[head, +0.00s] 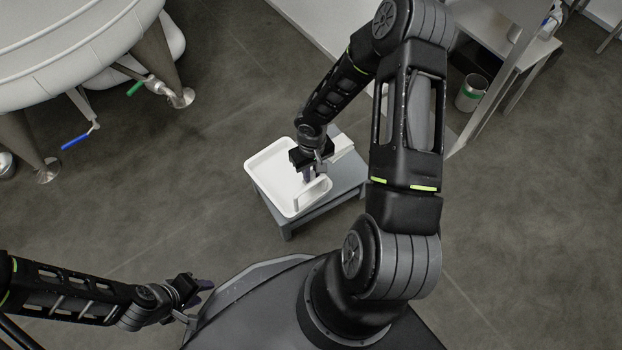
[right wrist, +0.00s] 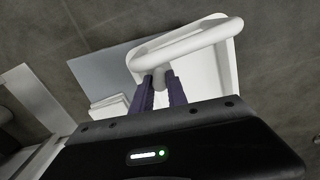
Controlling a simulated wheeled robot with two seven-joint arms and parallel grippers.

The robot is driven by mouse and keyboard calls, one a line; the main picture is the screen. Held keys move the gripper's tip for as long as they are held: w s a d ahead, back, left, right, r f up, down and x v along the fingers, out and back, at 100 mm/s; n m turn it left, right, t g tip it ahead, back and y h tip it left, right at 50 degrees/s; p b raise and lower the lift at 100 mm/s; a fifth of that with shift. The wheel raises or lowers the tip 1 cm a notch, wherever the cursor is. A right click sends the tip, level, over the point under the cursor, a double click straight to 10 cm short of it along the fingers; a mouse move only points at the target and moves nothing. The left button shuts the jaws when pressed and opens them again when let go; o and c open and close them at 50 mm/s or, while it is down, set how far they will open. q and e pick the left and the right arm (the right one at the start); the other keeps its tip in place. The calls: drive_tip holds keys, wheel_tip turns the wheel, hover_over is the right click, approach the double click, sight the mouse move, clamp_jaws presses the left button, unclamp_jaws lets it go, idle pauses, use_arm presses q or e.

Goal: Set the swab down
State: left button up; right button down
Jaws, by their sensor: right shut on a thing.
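The swab (right wrist: 205,38) is a white piece with a long rounded bar and a short stem. My right gripper (right wrist: 162,92) has its purple fingers shut on the stem. In the head view the swab (head: 314,190) is over the front right part of a white tray (head: 262,164). I cannot tell whether it touches the tray. The right gripper (head: 309,175) partly hides the tray's middle. My left gripper (head: 202,290) is at the lower left, away from the tray; its jaw opening is unclear.
The tray stands on a small grey table (head: 350,182), with a white stack (head: 340,145) beside it at the back right. A large tank (head: 60,50) with blue and green valve handles is at upper left. A metal can (head: 470,93) stands at upper right.

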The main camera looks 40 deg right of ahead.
sight(312, 179)
wheel_tip(312, 179, down, 4)
drive_tip(key=shift+r+b, duration=0.1)
drive_tip(key=shift+b, duration=0.8)
drive_tip(key=c, duration=1.3)
unclamp_jaws()
wheel_tip(312, 179, up, 12)
drive_tip(key=p, duration=0.5)
drive_tip(key=shift+r, duration=0.1)
